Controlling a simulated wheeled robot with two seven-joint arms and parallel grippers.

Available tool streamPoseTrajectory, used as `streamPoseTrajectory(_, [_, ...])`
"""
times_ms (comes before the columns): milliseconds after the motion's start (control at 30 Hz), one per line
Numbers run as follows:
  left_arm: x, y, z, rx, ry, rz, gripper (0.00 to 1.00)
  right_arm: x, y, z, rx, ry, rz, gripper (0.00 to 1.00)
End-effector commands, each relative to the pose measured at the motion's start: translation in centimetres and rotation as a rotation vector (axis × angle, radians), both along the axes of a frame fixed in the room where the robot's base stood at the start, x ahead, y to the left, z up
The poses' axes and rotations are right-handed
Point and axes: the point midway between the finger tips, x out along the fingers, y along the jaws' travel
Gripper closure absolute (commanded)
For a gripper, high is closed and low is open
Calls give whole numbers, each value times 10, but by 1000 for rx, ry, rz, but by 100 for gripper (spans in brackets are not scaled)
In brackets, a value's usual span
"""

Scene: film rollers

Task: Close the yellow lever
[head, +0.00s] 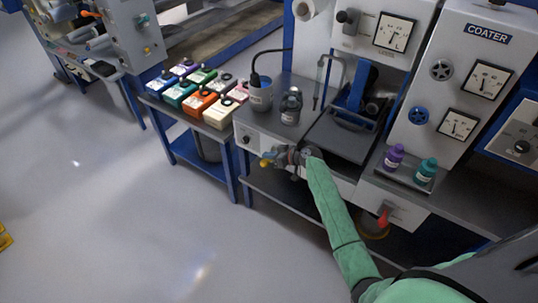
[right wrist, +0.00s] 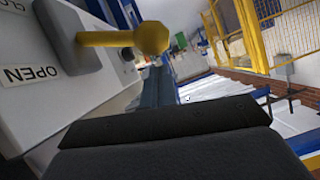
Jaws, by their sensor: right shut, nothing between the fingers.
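The yellow lever (head: 266,162) sticks out from the front of the white machine panel, low on the left side of the coater bench. In the right wrist view the yellow lever (right wrist: 125,38) is a rod with a rounded knob on a grey base. It lies across the picture above an OPEN label (right wrist: 30,75). My right gripper (head: 281,158) is shut and empty, close beside the lever. I cannot tell whether they touch. In the right wrist view the dark gripper (right wrist: 170,120) fills the lower part. My left gripper is not in view.
A dark tray (head: 340,137) and a grey bottle (head: 291,107) are on the bench above the lever. Purple (head: 394,157) and teal (head: 426,171) bottles stand to the right. A low table with several coloured boxes (head: 199,102) stands at left. The floor (head: 120,220) in front is clear.

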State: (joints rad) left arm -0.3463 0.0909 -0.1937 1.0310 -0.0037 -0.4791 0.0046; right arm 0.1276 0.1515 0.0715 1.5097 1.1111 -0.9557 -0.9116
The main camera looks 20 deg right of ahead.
Motion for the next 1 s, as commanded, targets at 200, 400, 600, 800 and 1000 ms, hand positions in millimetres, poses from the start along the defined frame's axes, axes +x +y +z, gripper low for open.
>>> streamPoseTrajectory(200, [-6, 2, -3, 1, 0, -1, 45, -2, 1, -6, 1, -1, 0, 100])
streamPoseTrajectory(400, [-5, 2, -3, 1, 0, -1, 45, -2, 0, -7, 0, 0, 0, 100])
streamPoseTrajectory(600, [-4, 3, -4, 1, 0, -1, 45, -2, 0, -8, -4, -3, 0, 100])
streamPoseTrajectory(800, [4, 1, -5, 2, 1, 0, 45, -4, 2, -12, -24, -18, 0, 100])
streamPoseTrajectory(1000, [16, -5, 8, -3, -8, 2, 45, -5, 3, -12, -40, -30, 1, 100])
